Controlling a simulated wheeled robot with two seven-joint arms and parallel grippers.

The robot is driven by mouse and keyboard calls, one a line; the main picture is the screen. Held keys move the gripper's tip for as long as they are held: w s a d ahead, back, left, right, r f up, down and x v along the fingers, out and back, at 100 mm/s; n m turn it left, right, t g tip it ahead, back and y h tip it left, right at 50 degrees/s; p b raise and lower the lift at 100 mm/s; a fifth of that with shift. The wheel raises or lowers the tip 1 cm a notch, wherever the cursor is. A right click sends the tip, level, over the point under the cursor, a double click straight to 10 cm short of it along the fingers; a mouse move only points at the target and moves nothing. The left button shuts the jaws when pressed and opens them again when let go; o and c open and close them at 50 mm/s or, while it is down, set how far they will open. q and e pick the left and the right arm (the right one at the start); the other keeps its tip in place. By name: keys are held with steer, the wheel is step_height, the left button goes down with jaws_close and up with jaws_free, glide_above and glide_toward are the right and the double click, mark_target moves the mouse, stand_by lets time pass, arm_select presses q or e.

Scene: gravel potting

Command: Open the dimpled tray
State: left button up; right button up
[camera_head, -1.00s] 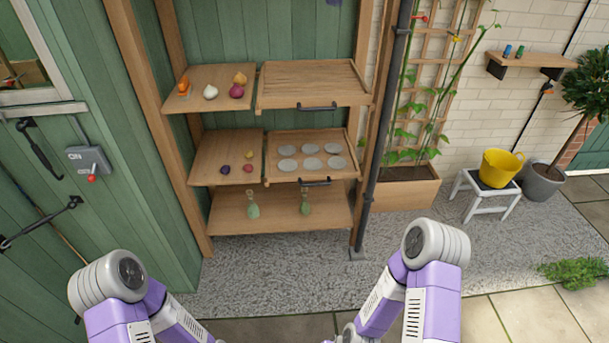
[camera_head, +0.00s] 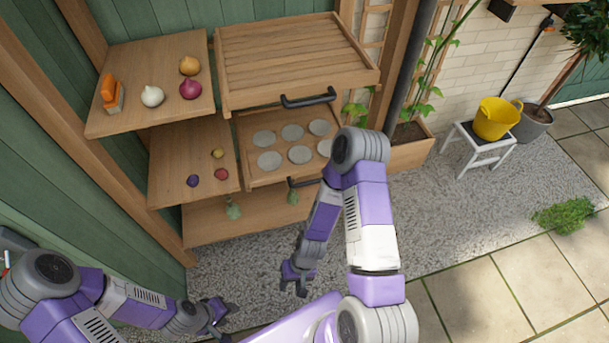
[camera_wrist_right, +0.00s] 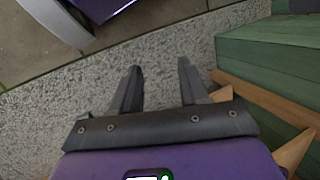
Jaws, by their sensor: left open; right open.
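The dimpled tray (camera_head: 250,183) is a wooden drawer on the middle shelf level, with several round grey dimples in its surface. Its dark bar handle (camera_head: 306,182) shows at its front edge, partly hidden by my right arm. My right gripper (camera_head: 293,287) is open and empty, low over the gravel, below and in front of the shelves. In the right wrist view its two fingers (camera_wrist_right: 160,85) stand apart with gravel beyond them. My left gripper (camera_head: 226,318) is open and empty near the bottom of the head view, to the left, away from the tray.
Above the tray is a slatted wooden tray (camera_head: 295,60) with its own dark handle (camera_head: 308,98). Left shelves hold onions (camera_head: 152,96) and small bulbs (camera_head: 193,181). A drainpipe (camera_head: 408,70) stands right of the shelves. A yellow bucket (camera_head: 496,119) sits on a stool.

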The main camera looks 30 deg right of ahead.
mark_target(310, 181)
steer(key=w+d+f+m+t+y+b, duration=0.15)
steer(key=w+m+t+y, duration=0.4)
steer(key=w, duration=0.55)
steer(key=w+d+m+t+h, duration=0.35)
steer(key=w+d+t, duration=0.25)
steer(key=d, duration=0.6)
steer(key=w+d+m+t+h, duration=0.4)
steer(key=w+d, duration=0.3)
steer(key=d, duration=0.4)
steer(key=shift+t, duration=0.55)
steer(key=b+x, duration=0.1)
steer(key=x, duration=0.1)
steer(key=b+x, duration=0.1)
steer(key=x, duration=0.1)
steer(key=b+x, duration=0.1)
steer(key=x, duration=0.1)
steer(key=shift+w+d+r, duration=0.2)
steer(key=shift+w+d, duration=0.1)
steer(key=shift+w, duration=0.2)
jaws_close()
